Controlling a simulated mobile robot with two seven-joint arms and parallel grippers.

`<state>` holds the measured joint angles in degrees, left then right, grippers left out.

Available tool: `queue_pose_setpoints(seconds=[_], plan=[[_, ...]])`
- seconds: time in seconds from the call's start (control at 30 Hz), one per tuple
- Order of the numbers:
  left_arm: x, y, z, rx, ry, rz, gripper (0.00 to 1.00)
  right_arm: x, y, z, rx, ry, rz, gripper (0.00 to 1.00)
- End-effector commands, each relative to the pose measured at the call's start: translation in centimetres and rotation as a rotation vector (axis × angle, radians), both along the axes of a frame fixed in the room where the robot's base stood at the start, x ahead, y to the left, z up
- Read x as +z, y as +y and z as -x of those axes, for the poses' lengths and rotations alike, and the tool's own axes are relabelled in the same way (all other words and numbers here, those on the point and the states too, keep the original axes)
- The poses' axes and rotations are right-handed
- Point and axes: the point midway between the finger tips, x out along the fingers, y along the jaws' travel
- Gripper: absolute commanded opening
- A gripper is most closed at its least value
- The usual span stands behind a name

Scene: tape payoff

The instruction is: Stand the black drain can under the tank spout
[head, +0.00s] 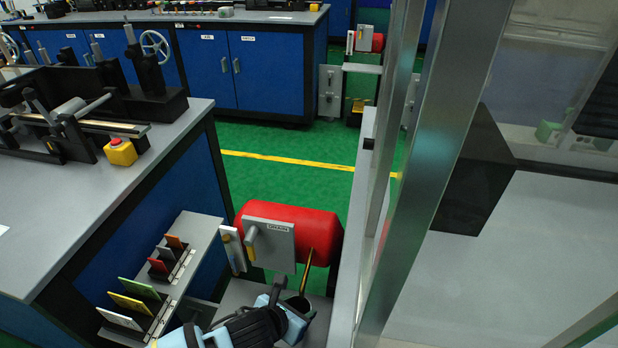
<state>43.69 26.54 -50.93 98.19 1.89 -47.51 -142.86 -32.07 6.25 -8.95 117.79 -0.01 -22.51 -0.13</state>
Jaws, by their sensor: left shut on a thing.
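The red tank (318,222) lies on its side low between the workbench and the glass partition, with a grey plate (270,246) on its front. A thin brass spout (307,272) runs down from it. The drain can (301,304) is below the spout, its round dark mouth facing up and the spout's lower end at or over it. I cannot tell whether they touch. My left gripper (284,311), light blue and black, reaches in from below and is shut on the can. The gripper hides the can's lower part and base. My right gripper is not in view.
A workbench (62,215) with a yellow box and red button (120,151) stands at left. A low shelf (192,245) with several coloured cards is left of the tank. A metal post (440,150) and glass partition close off the right. Green floor (290,140) is clear behind.

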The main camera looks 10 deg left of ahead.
Motion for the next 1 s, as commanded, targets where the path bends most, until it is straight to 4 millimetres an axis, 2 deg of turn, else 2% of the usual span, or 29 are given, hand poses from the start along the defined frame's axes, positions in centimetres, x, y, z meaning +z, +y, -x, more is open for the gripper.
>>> queue_pose_setpoints(seconds=[0.1, 0.2, 0.33, 0.9, 0.93, 1.0], plan=[[0.0, -0.7, -1.5, 0.002, -0.001, 0.004, 0.24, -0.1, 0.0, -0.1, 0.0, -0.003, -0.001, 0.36], [-2.2, -0.6, -1.0, 0.002, 0.007, 0.002, 0.24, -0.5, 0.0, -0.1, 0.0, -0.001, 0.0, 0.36], [-3.4, -0.6, -1.1, 0.001, 0.003, 0.003, 0.24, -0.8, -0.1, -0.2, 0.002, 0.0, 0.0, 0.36], [-4.1, -0.5, -1.2, -0.001, -0.001, 0.001, 0.24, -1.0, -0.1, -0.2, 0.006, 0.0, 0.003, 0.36], [-4.2, -0.5, -1.2, 0.0, -0.001, 0.0, 0.51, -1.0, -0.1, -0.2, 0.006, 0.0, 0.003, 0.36], [-4.1, -0.5, -1.2, -0.001, -0.001, 0.001, 0.6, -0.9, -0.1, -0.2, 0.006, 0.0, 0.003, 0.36]])
